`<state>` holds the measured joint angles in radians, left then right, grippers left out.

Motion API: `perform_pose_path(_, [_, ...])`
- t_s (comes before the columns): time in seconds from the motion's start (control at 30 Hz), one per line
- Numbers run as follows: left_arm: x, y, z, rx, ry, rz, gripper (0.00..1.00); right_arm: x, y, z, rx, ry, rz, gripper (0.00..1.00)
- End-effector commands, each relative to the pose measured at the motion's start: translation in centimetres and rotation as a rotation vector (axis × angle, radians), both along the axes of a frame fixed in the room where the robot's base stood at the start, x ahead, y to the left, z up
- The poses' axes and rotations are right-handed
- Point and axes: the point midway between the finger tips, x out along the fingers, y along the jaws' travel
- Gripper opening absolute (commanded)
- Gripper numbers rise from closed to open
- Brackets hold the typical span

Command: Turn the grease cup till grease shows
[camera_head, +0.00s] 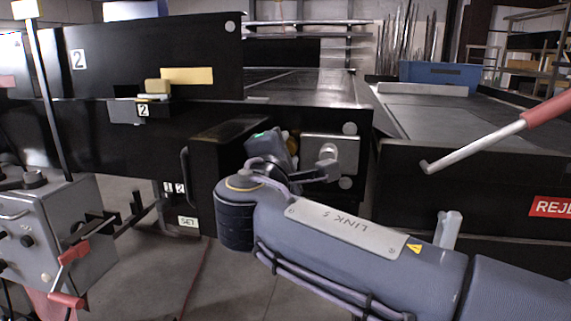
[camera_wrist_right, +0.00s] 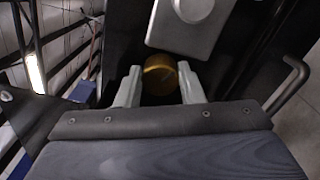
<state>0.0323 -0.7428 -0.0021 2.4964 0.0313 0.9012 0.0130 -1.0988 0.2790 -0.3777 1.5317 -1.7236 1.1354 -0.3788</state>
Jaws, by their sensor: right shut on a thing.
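The grease cup (camera_wrist_right: 160,74) is a round brass-coloured knob just below a grey metal housing in the right wrist view. My right gripper (camera_wrist_right: 159,84) has one pale finger on each side of the cup and is shut on it. In the head view only a small brass-coloured part of the cup (camera_head: 294,142) shows, left of the metal housing (camera_head: 345,150). My right wrist and forearm hide most of the fingers and cup there. I cannot make out any grease. My left gripper is not in view.
A red-handled metal lever (camera_head: 490,140) sticks out at the right above the black side panel. A grey control box (camera_head: 60,235) with knobs and red handles stands at the left. A black bar handle (camera_wrist_right: 290,92) is right of the gripper. Grey floor shows below.

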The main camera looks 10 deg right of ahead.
Motion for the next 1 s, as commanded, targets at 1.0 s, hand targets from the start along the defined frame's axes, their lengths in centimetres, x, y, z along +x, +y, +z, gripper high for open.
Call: perform_pose_path(1.0, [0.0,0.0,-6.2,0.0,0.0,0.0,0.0,0.0,0.1,-0.4,0.468,-0.192,0.0,0.12])
